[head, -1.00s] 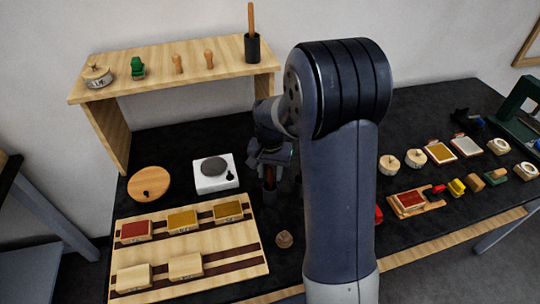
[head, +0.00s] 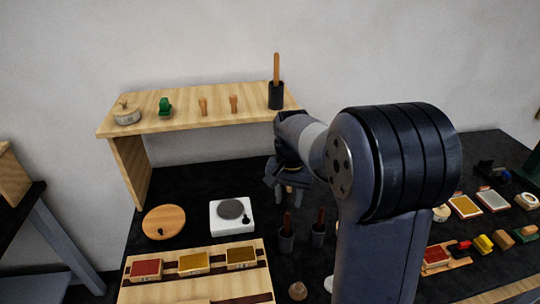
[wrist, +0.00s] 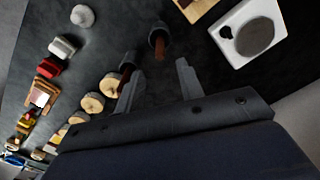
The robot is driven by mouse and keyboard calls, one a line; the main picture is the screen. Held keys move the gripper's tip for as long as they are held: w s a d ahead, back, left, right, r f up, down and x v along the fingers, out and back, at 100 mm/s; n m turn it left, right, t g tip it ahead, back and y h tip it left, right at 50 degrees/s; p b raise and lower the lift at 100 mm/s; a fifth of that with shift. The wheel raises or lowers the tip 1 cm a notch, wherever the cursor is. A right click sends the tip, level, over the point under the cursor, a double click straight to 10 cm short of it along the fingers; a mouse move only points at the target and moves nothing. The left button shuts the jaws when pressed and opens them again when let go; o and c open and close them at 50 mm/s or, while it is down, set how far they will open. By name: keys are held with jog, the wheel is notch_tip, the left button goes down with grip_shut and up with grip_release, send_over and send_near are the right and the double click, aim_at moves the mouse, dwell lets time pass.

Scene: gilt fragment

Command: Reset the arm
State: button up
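My gripper (head: 287,187) hangs above the black worktable (head: 190,188), in front of the shelf's right end in the head view. In the wrist view its two fingers (wrist: 156,82) are apart with nothing between them. Two dark cups stand on the table below: a left cup (head: 286,242) and a right cup (head: 318,237), each with a reddish-brown handle sticking up. Both cups also show beyond the fingers in the wrist view, one (wrist: 158,36) clear and one (wrist: 127,60) beside the left finger. My arm hides part of the table's middle.
A wooden shelf (head: 185,122) carries a dark holder (head: 276,96) with a tall wooden stick. A white hotplate-like device (head: 232,216), a round wooden board (head: 164,222) and a wooden rack (head: 215,288) with coloured blocks are at left. Several small blocks and pads are at right.

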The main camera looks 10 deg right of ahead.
aim_at(287, 226)
notch_tip(287, 226, down, 12)
jog(key=shift+p, duration=0.75)
notch_tip(287, 226, up, 3)
jog(key=shift+b, duration=0.4)
jog(key=shift+r, duration=0.45)
